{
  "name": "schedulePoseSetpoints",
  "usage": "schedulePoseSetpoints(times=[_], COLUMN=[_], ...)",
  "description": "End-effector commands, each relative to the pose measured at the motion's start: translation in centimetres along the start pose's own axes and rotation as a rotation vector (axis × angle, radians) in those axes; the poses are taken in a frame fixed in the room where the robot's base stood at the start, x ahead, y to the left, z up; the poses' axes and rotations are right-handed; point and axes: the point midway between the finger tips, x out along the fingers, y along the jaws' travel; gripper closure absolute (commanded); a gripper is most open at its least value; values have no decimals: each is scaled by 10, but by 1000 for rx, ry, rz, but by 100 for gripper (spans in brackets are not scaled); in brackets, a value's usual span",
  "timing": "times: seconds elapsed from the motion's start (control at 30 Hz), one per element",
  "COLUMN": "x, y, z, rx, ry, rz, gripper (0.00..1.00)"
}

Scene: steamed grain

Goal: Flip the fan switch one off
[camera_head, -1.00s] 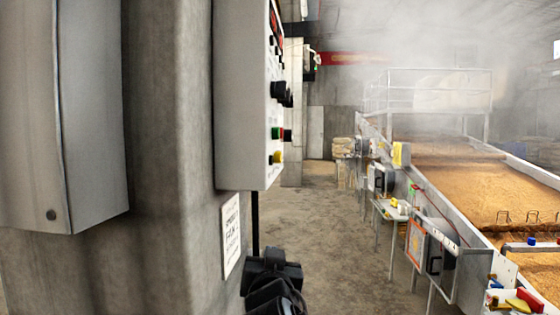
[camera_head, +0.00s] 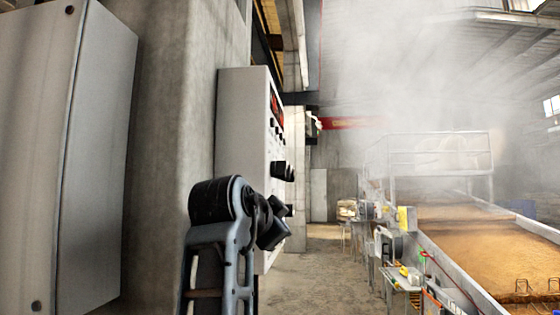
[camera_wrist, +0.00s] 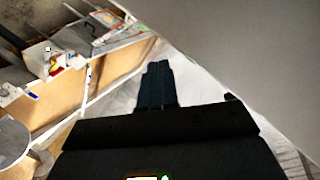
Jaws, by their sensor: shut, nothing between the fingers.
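The grey control box (camera_head: 240,110) is fixed to the concrete pillar, and its narrow right face carries a red display, several small buttons and dark protruding knobs (camera_head: 282,171). I see that face at a steep angle, so I cannot tell which control is fan switch one or how it is set. My arm stands in front of the box's lower part and hides some of its controls. My gripper (camera_wrist: 158,72) is shut and empty in the wrist view. A plain grey surface (camera_wrist: 250,60) lies close to its right there; I cannot tell whether they touch.
A second grey cabinet (camera_head: 80,150) stands at the left. The long trough of brown grain (camera_head: 480,245) runs along the right under steam. Small tables with equipment (camera_head: 400,275) stand along its side. The floor (camera_head: 320,265) between box and trough is clear.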

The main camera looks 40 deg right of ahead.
Motion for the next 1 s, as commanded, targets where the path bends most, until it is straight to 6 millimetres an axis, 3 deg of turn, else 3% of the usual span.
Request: schedulePoseSetpoints(times=[0.5, 1.0], x=[-39, -90], y=[-74, -127], z=[-67, -140], rx=[331, 601], ry=[-137, -306], rz=[167, 314], gripper=[100, 100])
